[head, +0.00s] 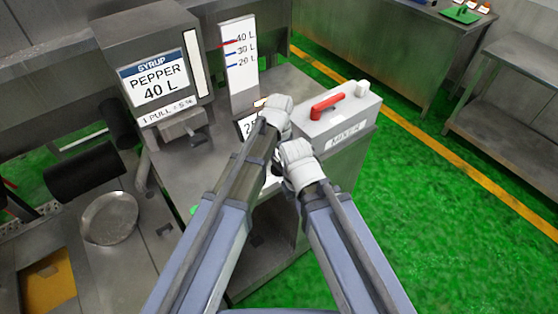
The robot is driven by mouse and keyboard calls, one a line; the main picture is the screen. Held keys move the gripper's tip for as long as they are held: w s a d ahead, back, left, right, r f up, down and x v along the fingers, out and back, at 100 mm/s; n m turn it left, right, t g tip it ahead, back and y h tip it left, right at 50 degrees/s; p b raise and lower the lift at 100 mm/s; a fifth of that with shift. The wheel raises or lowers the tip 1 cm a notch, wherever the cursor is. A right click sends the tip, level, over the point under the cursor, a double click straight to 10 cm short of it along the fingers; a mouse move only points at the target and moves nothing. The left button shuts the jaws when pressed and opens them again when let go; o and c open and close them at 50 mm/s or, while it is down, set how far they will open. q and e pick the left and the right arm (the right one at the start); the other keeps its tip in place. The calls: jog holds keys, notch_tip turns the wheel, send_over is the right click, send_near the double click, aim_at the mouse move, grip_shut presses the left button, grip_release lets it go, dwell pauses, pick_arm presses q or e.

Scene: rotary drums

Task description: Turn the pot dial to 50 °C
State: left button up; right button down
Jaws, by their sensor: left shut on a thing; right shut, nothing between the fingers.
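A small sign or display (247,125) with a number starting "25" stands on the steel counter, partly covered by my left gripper. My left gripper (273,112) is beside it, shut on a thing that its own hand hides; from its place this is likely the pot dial. The dial's face and setting cannot be read. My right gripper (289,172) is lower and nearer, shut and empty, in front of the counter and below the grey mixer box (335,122). The pot itself cannot be made out.
The mixer box carries a red handle (328,103). A syrup dispenser (155,80) marked "PEPPER 40 L" and a level gauge (240,65) stand behind to the left. A round metal pan (108,218) is at the left. Green floor (440,220) is clear at the right.

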aim_at(278, 163)
pick_arm(q)
jog(key=o, duration=1.2)
jog(key=shift+o, duration=0.2)
jog(key=shift+r, duration=0.15)
notch_tip(278, 163, up, 8)
jog(key=p, duration=0.8)
jog(key=shift+f, duration=0.2)
jog(key=shift+f, duration=0.1)
jog(key=shift+a, duration=0.1)
